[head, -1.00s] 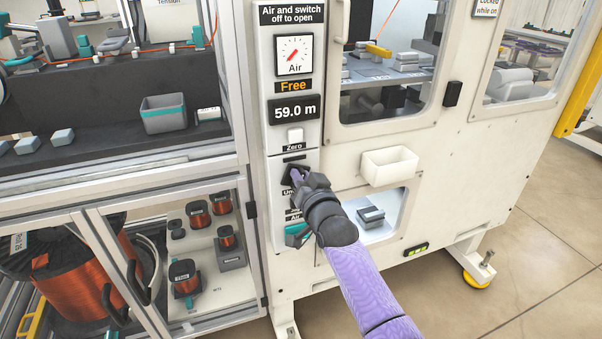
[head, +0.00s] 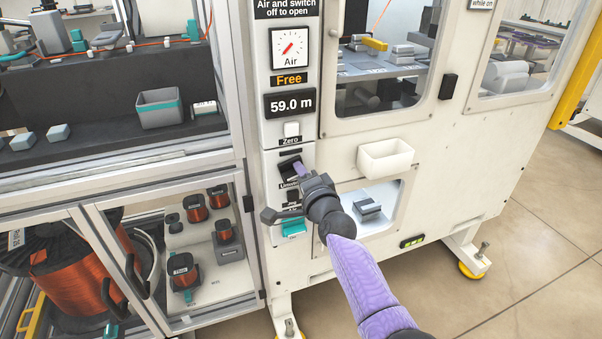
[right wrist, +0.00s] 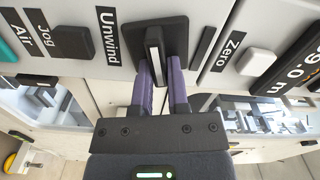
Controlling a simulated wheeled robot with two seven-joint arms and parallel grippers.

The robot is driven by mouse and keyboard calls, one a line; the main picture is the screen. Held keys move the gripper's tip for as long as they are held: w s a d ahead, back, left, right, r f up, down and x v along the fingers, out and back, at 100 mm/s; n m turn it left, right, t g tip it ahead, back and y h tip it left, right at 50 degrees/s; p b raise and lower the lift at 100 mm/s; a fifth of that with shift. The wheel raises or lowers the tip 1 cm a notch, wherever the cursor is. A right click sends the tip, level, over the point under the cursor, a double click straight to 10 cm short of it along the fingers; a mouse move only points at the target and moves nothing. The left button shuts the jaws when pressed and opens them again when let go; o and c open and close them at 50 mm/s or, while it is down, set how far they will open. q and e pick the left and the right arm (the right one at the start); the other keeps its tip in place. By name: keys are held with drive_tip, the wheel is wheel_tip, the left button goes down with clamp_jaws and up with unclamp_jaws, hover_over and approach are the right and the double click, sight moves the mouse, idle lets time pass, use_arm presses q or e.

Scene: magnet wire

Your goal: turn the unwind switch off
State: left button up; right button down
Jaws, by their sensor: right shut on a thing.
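The unwind switch is a dark rocker or lever on a black square plate (right wrist: 176,30) beside the "Unwind" label; it also shows low on the control panel in the head view (head: 286,163). My right gripper (head: 299,169) reaches it from the front right. In the right wrist view its two purple fingers (right wrist: 162,80) are closed about the switch's lever (right wrist: 154,42), which stands out between their tips. The gripper partly covers the labels below the switch in the head view. Which setting the switch is in I cannot tell. My left gripper is not in view.
Above the switch are the white Zero button (head: 291,129), the 59.0 m display (head: 290,103) and the air gauge (head: 290,48). Below it are the Jog button (right wrist: 72,42) and teal Air handle (head: 293,226). A white bin (head: 385,158) juts out to the right.

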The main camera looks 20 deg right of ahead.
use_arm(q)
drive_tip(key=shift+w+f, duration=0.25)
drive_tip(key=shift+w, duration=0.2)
use_arm(e)
drive_tip(key=shift+f+m, duration=0.25)
drive_tip(key=shift+m, duration=1.25)
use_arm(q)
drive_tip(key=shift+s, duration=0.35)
use_arm(e)
drive_tip(key=c, duration=0.6)
unclamp_jaws()
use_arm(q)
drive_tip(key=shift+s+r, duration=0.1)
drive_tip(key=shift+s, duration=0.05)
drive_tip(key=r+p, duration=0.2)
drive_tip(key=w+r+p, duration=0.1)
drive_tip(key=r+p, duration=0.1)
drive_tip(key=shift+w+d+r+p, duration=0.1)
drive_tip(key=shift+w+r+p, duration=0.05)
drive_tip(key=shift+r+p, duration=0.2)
use_arm(e)
drive_tip(key=s, duration=1)
drive_tip(key=shift+d, duration=0.2)
